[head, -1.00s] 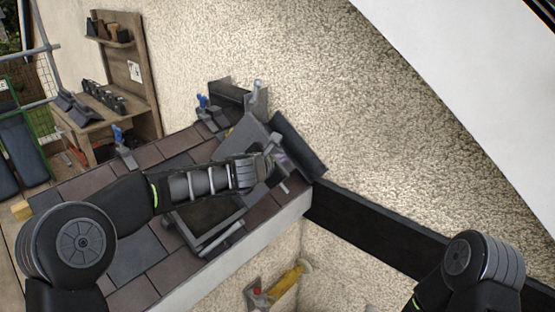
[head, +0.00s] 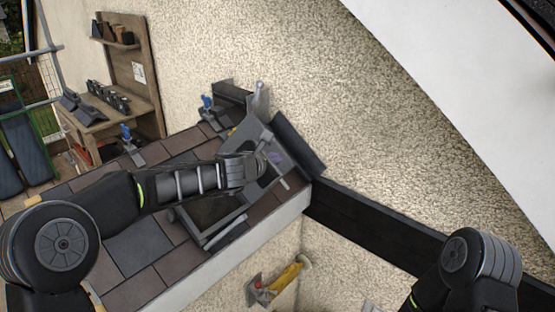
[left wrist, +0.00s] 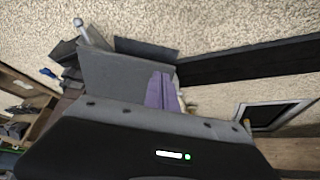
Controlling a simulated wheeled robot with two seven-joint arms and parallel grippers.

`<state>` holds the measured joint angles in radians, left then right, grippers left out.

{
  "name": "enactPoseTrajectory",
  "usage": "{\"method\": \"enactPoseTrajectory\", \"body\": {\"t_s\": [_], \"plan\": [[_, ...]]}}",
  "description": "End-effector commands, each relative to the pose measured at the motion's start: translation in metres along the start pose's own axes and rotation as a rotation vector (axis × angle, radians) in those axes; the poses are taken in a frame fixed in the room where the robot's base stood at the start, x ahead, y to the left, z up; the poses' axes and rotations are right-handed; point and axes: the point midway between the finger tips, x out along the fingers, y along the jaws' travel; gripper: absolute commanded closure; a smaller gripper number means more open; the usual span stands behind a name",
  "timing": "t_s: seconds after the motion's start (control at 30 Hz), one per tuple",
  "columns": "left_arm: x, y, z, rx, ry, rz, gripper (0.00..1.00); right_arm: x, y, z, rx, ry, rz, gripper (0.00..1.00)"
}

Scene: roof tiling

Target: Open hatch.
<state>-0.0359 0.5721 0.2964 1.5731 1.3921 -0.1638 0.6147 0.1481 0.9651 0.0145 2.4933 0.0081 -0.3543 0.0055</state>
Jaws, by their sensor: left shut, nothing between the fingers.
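The roof hatch has a dark frame (head: 208,240) set in the tiles. Its grey lid (head: 250,135) stands raised at a steep tilt along the frame's far side. My left gripper (head: 275,160) is shut and empty, at the lid's inner face near its right end; contact cannot be made out. My left forearm covers part of the frame and opening. In the left wrist view, the purple fingertips (left wrist: 160,90) lie together in front of the grey lid panel (left wrist: 112,75). My right arm shows at lower right, but its gripper is out of view.
A pebbledash wall (head: 340,100) rises behind the roof. Blue-handled tools (head: 128,135) lie on the tiles (head: 140,245). A wooden bench (head: 120,110) stands at the back left. A yellow tool (head: 285,280) is below the roof edge, and a dark beam (head: 370,220) runs right.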

Motion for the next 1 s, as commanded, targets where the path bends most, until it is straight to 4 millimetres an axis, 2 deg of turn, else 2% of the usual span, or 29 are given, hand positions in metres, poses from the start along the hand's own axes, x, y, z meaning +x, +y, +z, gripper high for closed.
{"method": "enactPoseTrajectory", "body": {"t_s": [0.03, 0.2, 0.4, 0.87, 1.0], "plan": [[-0.013, 0.002, 0.011, 0.002, -0.004, 0.002, 1.00, -0.004, -0.002, -0.001, 0.000, 0.002, 0.001, 0.64], [-0.044, 0.002, 0.030, 0.001, -0.002, 0.002, 1.00, -0.012, -0.004, 0.000, 0.003, 0.000, 0.004, 0.64], [-0.066, 0.000, 0.043, 0.000, -0.002, 0.000, 1.00, -0.017, -0.005, 0.001, 0.004, -0.003, 0.006, 0.64], [-0.069, -0.001, 0.044, 0.008, -0.001, 0.000, 1.00, -0.017, -0.005, 0.001, 0.004, -0.003, 0.006, 0.64], [-0.068, -0.002, 0.040, 0.151, 0.009, 0.009, 1.00, -0.017, -0.005, 0.001, 0.004, -0.003, 0.006, 0.64]]}}
